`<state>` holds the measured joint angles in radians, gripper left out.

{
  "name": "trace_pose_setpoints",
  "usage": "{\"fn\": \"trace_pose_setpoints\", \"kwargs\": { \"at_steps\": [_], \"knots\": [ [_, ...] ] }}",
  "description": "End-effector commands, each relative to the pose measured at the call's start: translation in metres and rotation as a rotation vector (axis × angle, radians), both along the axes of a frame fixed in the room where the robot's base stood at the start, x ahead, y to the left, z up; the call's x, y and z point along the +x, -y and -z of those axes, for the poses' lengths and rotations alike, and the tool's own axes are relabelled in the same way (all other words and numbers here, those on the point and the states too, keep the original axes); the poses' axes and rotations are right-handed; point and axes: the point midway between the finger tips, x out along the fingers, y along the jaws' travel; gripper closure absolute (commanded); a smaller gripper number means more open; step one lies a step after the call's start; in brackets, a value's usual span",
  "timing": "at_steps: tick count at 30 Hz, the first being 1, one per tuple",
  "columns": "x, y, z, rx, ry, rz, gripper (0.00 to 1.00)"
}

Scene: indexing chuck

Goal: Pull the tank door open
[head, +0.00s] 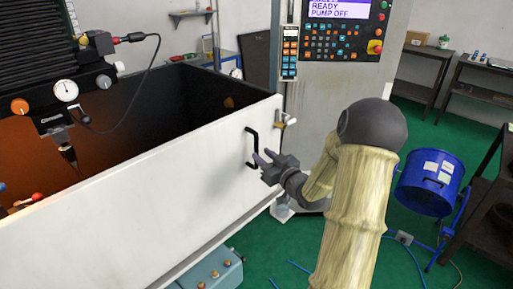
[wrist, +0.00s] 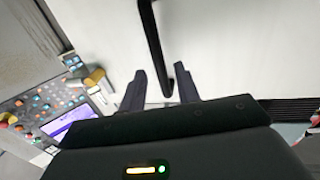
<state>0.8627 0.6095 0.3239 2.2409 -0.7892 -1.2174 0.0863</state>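The tank door (head: 170,200) is the long white front panel of the tank, and it also fills the upper part of the wrist view (wrist: 225,45). A black bar handle (head: 256,143) stands upright near the door's right end. In the wrist view the handle (wrist: 152,38) comes down from the top edge, and its end lies between my fingertips. My gripper (head: 262,157) is at the lower part of the handle. In the wrist view my gripper (wrist: 162,78) is open, one finger on each side of the bar, with gaps showing. I cannot tell whether either finger touches.
A metal-and-tan latch-like fitting (head: 286,121) sits at the door's upper right corner, left of my fingers in the wrist view (wrist: 97,80). A control panel (head: 340,40) stands behind. A blue drum (head: 428,183) is at the right. A grey-blue box (head: 212,270) lies below the door.

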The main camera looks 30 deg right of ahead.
Motion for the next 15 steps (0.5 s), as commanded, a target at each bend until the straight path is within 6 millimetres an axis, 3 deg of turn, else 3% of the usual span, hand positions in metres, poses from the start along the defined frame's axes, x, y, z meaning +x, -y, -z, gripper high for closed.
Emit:
{"fn": "trace_pose_setpoints", "kwargs": {
  "at_steps": [7,15],
  "knots": [
    [0.037,-0.006,-0.001,0.002,0.001,-0.002,0.68],
    [0.045,-0.008,0.000,0.001,-0.001,-0.001,0.68]
  ]
}}
